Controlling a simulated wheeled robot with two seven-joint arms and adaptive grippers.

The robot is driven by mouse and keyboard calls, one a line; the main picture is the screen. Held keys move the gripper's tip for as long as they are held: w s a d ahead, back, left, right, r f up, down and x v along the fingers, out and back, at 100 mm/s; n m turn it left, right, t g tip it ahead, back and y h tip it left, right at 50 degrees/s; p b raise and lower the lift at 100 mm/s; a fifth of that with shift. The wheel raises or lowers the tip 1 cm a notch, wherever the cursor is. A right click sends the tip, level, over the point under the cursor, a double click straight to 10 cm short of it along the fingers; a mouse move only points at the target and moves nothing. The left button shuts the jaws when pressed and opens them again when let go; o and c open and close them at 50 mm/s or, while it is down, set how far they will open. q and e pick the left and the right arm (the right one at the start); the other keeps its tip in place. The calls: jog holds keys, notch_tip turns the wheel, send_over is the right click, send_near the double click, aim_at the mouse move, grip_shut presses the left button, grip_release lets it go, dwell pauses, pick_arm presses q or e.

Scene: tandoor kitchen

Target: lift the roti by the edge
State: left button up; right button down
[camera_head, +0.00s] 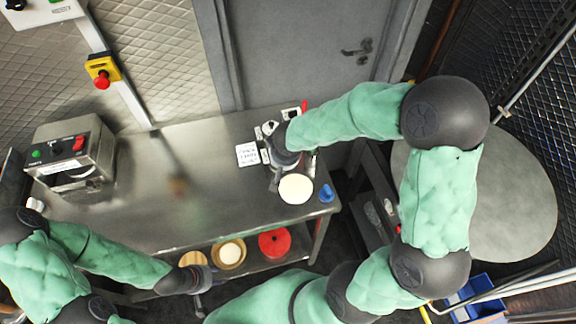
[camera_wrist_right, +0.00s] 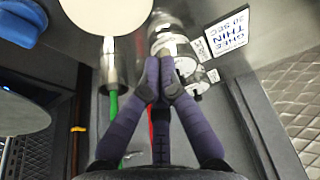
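The roti, as far as I can tell, is the pale round disc (camera_head: 296,189) at the right front corner of the steel table. In the right wrist view its edge shows as a pale disc (camera_wrist_right: 106,14) at the top, left of the fingertips. My right gripper (camera_wrist_right: 160,62) has its purple fingers drawn together, with no roti between them. It is beside the disc, over metal items; in the head view its wrist hides most of it. My left gripper (camera_head: 203,280) hangs in front of the table, low and away from the disc; its fingers are too small to read.
A printed card (camera_head: 247,155) and a blue object (camera_head: 327,193) are near the disc. A control box (camera_head: 75,150) stands on the left. The table's middle (camera_head: 175,190) is clear. A red container (camera_head: 273,243) and a bowl (camera_head: 228,254) sit on the lower shelf.

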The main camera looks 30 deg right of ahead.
aim_at(282, 174)
jog(key=b+x, duration=0.1)
jog(key=x, duration=0.4)
jog(key=b+x, duration=0.1)
jog(key=x, duration=0.4)
jog(key=shift+w+d+f+b, duration=0.1)
jog(key=shift+d+b, duration=0.15)
jog(key=shift+b, duration=0.05)
